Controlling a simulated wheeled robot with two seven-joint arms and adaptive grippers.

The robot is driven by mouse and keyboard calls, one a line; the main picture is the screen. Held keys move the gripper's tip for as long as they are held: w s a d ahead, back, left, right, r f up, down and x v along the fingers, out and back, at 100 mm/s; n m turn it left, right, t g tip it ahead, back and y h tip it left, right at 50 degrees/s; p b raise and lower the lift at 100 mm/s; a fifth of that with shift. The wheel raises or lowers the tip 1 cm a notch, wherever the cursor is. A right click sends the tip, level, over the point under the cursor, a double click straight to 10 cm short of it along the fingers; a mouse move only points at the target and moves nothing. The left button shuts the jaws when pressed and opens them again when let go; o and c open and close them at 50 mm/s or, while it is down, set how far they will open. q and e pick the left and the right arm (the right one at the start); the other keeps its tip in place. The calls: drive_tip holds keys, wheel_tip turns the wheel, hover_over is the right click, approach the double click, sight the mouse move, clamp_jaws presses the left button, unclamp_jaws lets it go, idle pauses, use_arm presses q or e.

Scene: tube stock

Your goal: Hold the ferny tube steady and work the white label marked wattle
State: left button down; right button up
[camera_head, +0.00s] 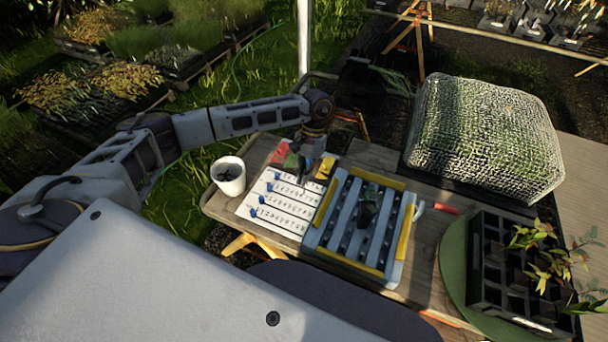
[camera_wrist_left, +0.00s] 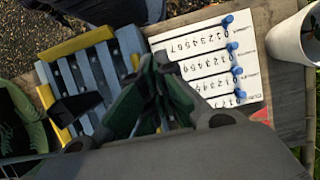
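My left gripper (camera_head: 303,168) is over the far part of the white number board (camera_head: 272,207). In the left wrist view its two dark green fingers (camera_wrist_left: 162,62) come together at the tips, with nothing visible between them. The board has rows of numbers with blue pegs (camera_wrist_left: 232,48); its small row words are too small to read. A small dark tube with dark greenery (camera_head: 368,208) is at the slatted grey-blue tray (camera_head: 312,238); whether it is the ferny one I cannot tell. I cannot make out a white label marked wattle. My right gripper is out of view.
A white cup (camera_head: 228,176) stands left of the board. A red item (camera_head: 279,153) and a yellow block (camera_head: 325,168) lie behind it. A black cell tray (camera_head: 490,272) with seedlings stands on a green round mat (camera_head: 455,262) at right. A net-covered mound (camera_head: 483,138) is behind.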

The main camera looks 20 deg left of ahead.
sight(304, 191)
use_arm(q)
drive_tip(key=shift+f+b, duration=0.7)
drive_tip(key=shift+b, duration=0.05)
drive_tip(key=shift+w+f+b, duration=0.1)
drive_tip(key=shift+f+b, duration=0.65)
drive_tip(key=shift+f, duration=0.1)
drive_tip(key=shift+f+b, duration=2.8)
drive_tip(key=shift+f, duration=0.2)
drive_tip(key=shift+r+p, duration=2.3)
drive_tip(key=shift+r, duration=0.05)
